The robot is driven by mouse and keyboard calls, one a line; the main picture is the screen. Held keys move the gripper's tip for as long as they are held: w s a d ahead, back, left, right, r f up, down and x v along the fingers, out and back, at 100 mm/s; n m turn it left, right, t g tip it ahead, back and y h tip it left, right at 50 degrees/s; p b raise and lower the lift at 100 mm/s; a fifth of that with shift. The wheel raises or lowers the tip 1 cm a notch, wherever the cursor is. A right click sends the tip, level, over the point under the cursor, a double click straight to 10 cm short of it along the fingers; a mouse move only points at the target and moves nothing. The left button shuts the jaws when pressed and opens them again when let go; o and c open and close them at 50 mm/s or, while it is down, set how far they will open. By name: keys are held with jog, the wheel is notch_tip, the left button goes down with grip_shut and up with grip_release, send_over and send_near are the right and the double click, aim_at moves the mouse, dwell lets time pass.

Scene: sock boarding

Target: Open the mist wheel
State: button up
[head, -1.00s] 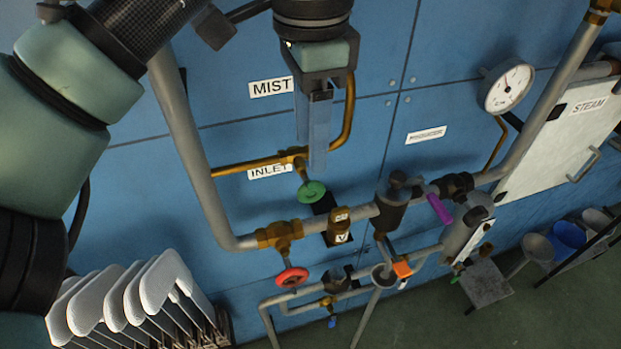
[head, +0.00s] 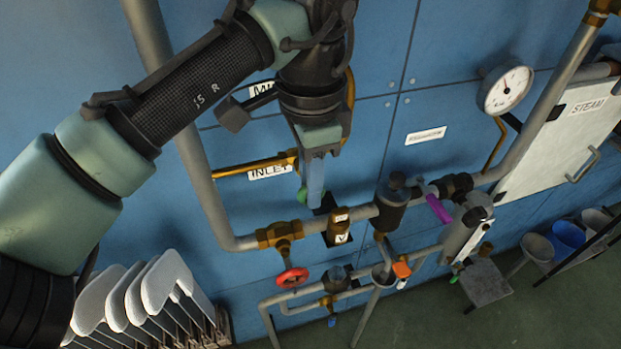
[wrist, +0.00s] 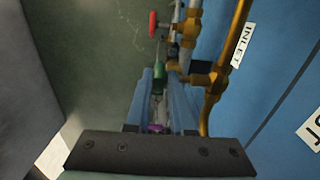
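The green handwheel (head: 302,197) hangs from the brass pipe beside the INLET label, below the largely covered MIST label (head: 262,91). In the head view most of the wheel is hidden behind my gripper (head: 315,192), whose blue fingers point down at it. In the wrist view the green wheel (wrist: 159,73) shows nearly edge-on at the fingertips of my gripper (wrist: 162,78). The fingers stand apart with a gap between them; I see no firm grip on the wheel, and contact is unclear.
A red handwheel (head: 292,277) sits lower on the grey pipe. A brass valve body (head: 340,228), a dark fitting (head: 389,212) and a purple lever (head: 438,209) lie to the right. White sock boards (head: 160,285) stand at lower left. The brass pipe (head: 240,170) runs close to my gripper.

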grip_shut()
jog(key=h, duration=0.2)
jog(key=shift+s+a+f+t+h, duration=0.15)
jog(key=shift+a+t+h, duration=0.1)
jog(key=shift+t+h, duration=0.15)
jog(key=h, duration=0.1)
jog(key=t+h+b, duration=0.1)
jog(key=h, duration=0.1)
jog(key=shift+a+f+b, duration=0.2)
jog(key=shift+a+b, duration=0.1)
jog(key=h+b, duration=0.1)
jog(key=t+h+b, duration=0.1)
jog(key=h, duration=0.1)
jog(key=h+b, duration=0.1)
jog(key=h, duration=0.1)
jog(key=shift+s+a+f+t, duration=0.1)
jog(key=shift+a+f+t, duration=0.15)
jog(key=shift+f+t, duration=0.15)
jog(key=shift+t+h+b, duration=0.3)
jog(key=shift+h+b, duration=0.75)
jog(key=shift+h, duration=0.15)
jog(key=shift+r, duration=0.1)
